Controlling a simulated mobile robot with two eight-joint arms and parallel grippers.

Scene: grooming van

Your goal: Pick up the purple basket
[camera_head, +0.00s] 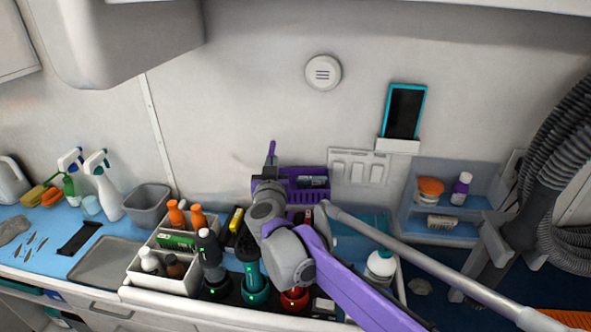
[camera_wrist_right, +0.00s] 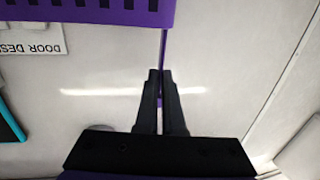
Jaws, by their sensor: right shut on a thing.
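The purple basket (camera_head: 327,196) is in the head view near the middle, in front of the white wall at the back of the counter. It has a slotted side and something dark shows inside it. In the right wrist view its slotted side (camera_wrist_right: 85,12) fills the top left. My right gripper (camera_wrist_right: 161,72) is shut on a thin purple part at the basket's end. In the head view the right gripper (camera_head: 271,160) is at the basket's left end, and my wrist hides part of it. I cannot tell whether the basket touches the counter. My left gripper is out of view.
A white caddy (camera_head: 141,277) with bottles stands left of my arm. Clippers on chargers stand in front of the basket. A grey bin (camera_head: 149,205) and spray bottles are further left. A blue shelf (camera_head: 440,232) and hose (camera_head: 545,150) are right.

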